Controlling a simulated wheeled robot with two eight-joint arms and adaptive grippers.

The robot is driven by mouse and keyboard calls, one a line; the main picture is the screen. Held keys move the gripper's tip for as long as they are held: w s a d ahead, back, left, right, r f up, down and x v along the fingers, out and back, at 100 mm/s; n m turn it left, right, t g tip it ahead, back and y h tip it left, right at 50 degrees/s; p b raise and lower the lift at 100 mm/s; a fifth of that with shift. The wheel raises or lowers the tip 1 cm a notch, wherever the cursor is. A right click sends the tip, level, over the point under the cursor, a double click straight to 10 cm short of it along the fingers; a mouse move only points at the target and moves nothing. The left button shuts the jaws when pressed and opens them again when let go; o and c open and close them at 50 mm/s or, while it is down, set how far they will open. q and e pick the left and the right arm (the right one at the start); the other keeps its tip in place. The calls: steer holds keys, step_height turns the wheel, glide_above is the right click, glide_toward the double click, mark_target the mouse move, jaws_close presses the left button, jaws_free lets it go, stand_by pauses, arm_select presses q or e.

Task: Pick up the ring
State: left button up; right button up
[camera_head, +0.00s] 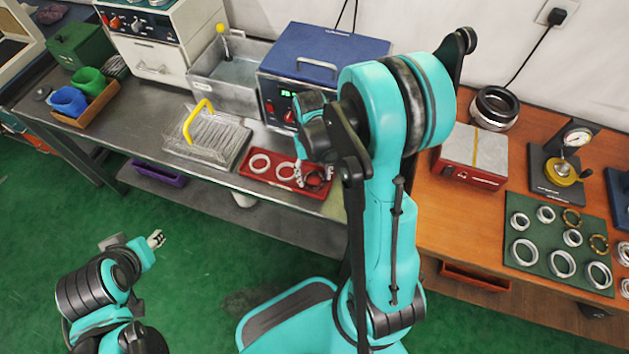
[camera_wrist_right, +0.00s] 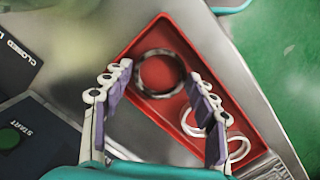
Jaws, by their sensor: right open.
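A dark metallic ring (camera_wrist_right: 161,94) lies flat in one end of the red tray (camera_wrist_right: 144,110). My right gripper (camera_wrist_right: 160,74) is open, with its two fingers on either side of that ring in the wrist view and nothing held. In the head view the right gripper (camera_head: 314,172) hangs over the right end of the red tray (camera_head: 246,174) and partly hides the ring there. Two pale rings (camera_head: 260,163) lie in the rest of the tray, overlapping in the wrist view (camera_wrist_right: 205,125). My left gripper (camera_head: 157,239) is over the green floor, away from the bench.
A blue-topped box (camera_head: 325,48) stands behind the tray. On the wooden table, a green mat (camera_head: 535,225) holds several rings, beside a red box (camera_head: 471,157). The bench edge runs just in front of the tray.

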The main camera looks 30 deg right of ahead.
steer(key=c, duration=0.8)
steer(key=shift+o, duration=0.2)
steer(key=shift+r, duration=0.1)
